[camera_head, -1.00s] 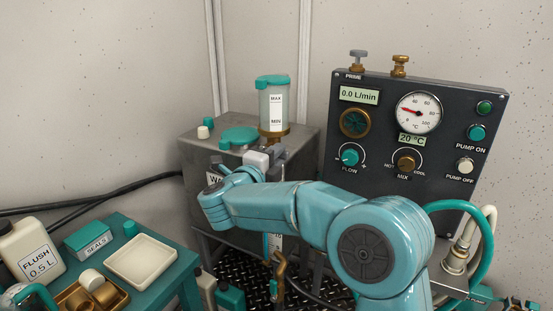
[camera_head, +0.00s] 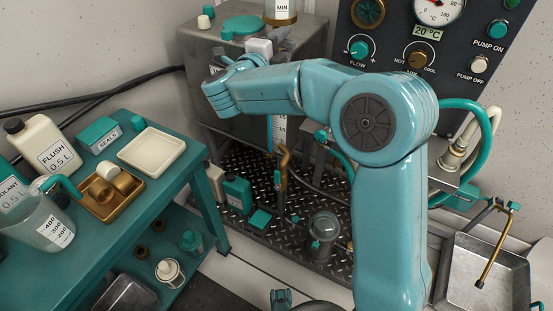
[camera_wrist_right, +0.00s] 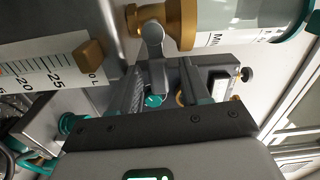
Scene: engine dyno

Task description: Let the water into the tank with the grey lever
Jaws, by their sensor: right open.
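The grey lever (camera_wrist_right: 153,38) shows in the right wrist view, on a brass fitting (camera_wrist_right: 178,22) at the base of a clear cylinder (camera_wrist_right: 225,20). My right gripper (camera_wrist_right: 162,78) is open, its two dark fingers on either side of the lever's lower end; I cannot tell whether either touches it. In the head view my right gripper (camera_head: 280,40) is at the tank's top right, partly hidden by my wrist. The grey metal tank (camera_head: 310,42) stands at the back. A litre scale with a brown marker (camera_wrist_right: 90,52) shows in the wrist view. My left gripper is not in view.
The control panel (camera_head: 400,40) stands right of the tank. A teal bench (camera_head: 75,240) with bottles, a white tray (camera_head: 152,150) and a brass tray (camera_head: 100,208) is at the left. A metal basin (camera_head: 480,265) is at the right. Hoses hang below the panel.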

